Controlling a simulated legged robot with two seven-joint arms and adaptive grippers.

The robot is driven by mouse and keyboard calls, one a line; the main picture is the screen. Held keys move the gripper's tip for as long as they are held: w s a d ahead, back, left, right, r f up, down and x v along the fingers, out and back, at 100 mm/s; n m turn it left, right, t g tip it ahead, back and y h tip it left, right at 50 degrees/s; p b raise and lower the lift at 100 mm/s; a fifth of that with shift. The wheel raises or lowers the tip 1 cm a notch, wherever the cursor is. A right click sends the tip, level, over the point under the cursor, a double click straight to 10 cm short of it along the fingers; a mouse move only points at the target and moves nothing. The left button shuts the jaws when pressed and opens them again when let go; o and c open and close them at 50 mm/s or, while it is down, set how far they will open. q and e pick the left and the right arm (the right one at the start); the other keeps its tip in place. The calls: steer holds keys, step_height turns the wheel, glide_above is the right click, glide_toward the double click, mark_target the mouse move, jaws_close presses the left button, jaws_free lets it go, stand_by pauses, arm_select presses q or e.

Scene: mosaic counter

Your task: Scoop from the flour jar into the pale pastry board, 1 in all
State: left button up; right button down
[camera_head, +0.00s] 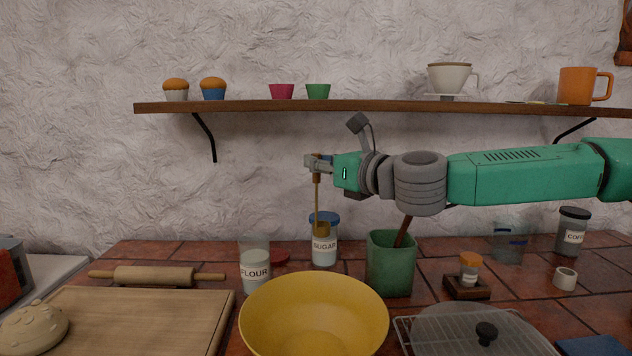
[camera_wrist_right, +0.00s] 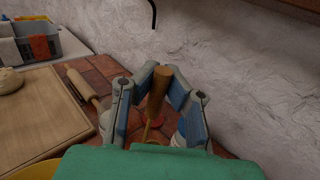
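The flour jar (camera_head: 255,268), clear and labelled FLOUR, stands open on the counter behind the yellow bowl. The pale pastry board (camera_head: 185,312) lies at the left front. My right gripper (camera_head: 317,163) is up above the counter, right of the flour jar. It is shut on the handle of a brass-coloured scoop (camera_head: 317,200), which hangs straight down in front of the blue-lidded sugar jar (camera_head: 325,250). In the right wrist view the scoop's handle (camera_wrist_right: 159,90) sits between the fingers. I cannot tell whether the scoop holds anything. My left gripper is out of view.
A yellow bowl (camera_head: 314,310) fills the front middle. A rolling pin (camera_head: 155,276) lies behind the board, and a bumpy lump (camera_head: 35,328) sits at its left. A green crock (camera_head: 390,268) stands at right. A red lid (camera_head: 279,257) lies by the flour jar. A shelf (camera_head: 380,107) runs above.

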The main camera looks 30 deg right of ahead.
steer(key=w+a+r+p, duration=0.3)
steer(key=w+a+p, duration=0.6)
steer(key=a+p, duration=0.3)
step_height(320, 180, down, 12)
steer(key=d+b, duration=0.1)
steer(key=b, duration=0.7)
steer(key=shift+w+d+r, duration=0.15)
steer(key=shift+r, duration=0.05)
stand_by(0.4)
step_height(320, 180, up, 10)
steer(key=p, duration=0.4)
steer(key=shift+p, duration=0.3)
stand_by(0.3)
steer(key=shift+f, duration=0.15)
